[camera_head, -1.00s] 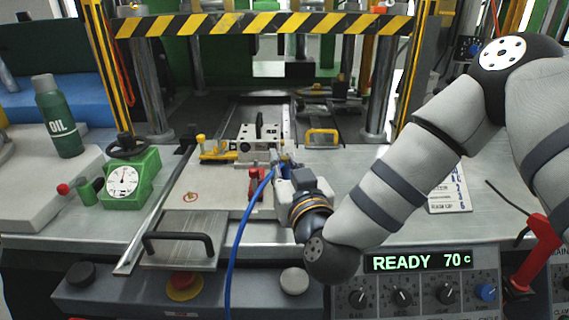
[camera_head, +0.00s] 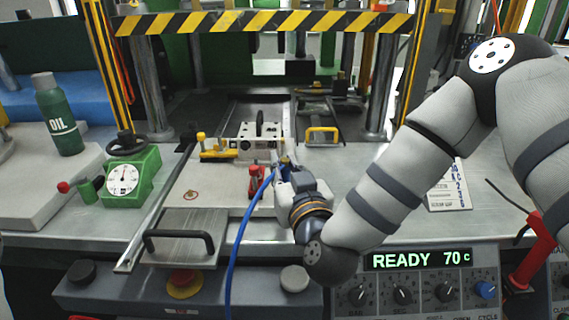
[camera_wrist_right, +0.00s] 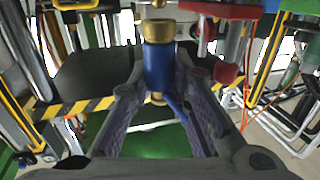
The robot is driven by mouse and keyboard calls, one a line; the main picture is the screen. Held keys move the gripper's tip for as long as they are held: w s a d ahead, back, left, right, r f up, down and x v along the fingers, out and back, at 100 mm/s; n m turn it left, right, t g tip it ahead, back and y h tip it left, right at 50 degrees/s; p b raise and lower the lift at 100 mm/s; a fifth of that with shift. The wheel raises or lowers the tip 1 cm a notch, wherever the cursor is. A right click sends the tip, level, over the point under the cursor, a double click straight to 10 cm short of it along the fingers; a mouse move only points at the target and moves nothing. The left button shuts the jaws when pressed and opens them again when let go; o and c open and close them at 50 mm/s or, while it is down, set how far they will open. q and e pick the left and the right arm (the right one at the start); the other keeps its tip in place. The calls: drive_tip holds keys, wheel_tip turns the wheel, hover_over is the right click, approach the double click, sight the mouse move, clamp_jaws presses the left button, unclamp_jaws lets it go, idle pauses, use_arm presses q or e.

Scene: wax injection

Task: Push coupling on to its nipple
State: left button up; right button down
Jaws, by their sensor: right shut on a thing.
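My right gripper (camera_head: 286,168) is just in front of the metal mould block (camera_head: 258,146). In the right wrist view, its fingers (camera_wrist_right: 160,85) are shut on the coupling (camera_wrist_right: 158,66), a blue cylinder with a brass collar at its far end. A blue hose (camera_head: 241,225) runs from the coupling down over the front edge. A small metal piece (camera_wrist_right: 156,4) at the top of the wrist view may be the nipple; a gap shows between it and the collar. My left gripper is not in view.
A red clamp-like part (camera_head: 256,181) stands left of the gripper. A plate with a black handle (camera_head: 180,242) lies at the front left. A green gauge (camera_head: 124,179) and an oil bottle (camera_head: 58,115) are further left. A striped bar (camera_head: 262,22) spans the press above.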

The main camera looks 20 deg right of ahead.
drive_tip(key=shift+f, duration=1.05)
drive_tip(key=c, duration=1.4)
unclamp_jaws()
